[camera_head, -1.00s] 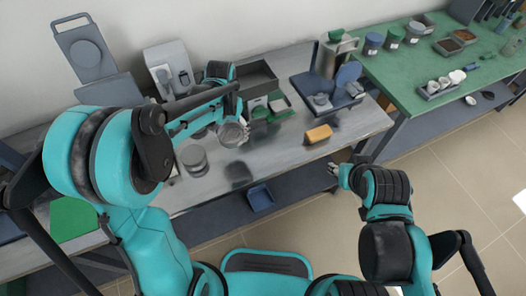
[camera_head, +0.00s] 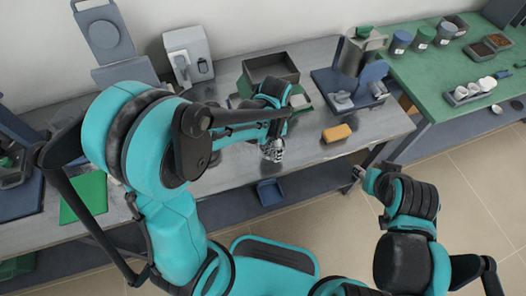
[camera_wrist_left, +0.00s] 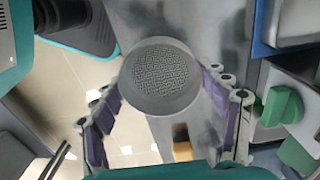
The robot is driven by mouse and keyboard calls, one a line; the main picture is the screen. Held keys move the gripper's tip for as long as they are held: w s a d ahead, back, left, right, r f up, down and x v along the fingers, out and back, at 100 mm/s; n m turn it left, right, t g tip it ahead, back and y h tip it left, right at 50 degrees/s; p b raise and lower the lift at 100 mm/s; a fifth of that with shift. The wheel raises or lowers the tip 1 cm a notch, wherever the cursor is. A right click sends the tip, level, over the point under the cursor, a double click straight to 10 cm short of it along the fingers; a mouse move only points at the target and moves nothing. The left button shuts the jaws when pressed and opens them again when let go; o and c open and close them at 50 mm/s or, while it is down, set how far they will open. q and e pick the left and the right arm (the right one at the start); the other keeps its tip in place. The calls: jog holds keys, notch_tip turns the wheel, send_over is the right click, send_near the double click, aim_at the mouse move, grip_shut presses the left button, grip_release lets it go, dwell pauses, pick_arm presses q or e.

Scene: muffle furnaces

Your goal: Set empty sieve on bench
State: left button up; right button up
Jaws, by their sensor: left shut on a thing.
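The sieve (camera_wrist_left: 160,75) is a round grey cup with a patterned mesh floor, and nothing shows inside it. In the wrist view, my left gripper (camera_wrist_left: 162,105) has its purple-padded fingers on either side of the sieve and is shut on it. In the head view, my left gripper (camera_head: 272,150) is over the front part of the grey bench (camera_head: 225,172). I cannot tell whether the sieve touches the bench. My right gripper (camera_head: 358,174) is beyond the bench's front edge, too small to read its fingers.
A yellow block (camera_head: 336,133) lies on the bench to the right of my left gripper. A dark open tray (camera_head: 270,68) stands behind it. A blue stand (camera_head: 340,90) holds items at right. A blue bin (camera_head: 268,191) sits below the front edge. Bare bench lies near the yellow block.

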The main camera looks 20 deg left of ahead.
aim_at(263, 150)
pick_arm(q)
jog(key=a+f, duration=0.1)
jog(key=w+a+f, duration=0.1)
jog(key=a, duration=0.1)
jog(key=shift+a+b, duration=0.15)
jog(key=shift+b, duration=0.25)
notch_tip(263, 150, down, 4)
jog(key=shift+f+b, duration=0.15)
jog(key=shift+b, duration=0.85)
jog(key=o, duration=1.2)
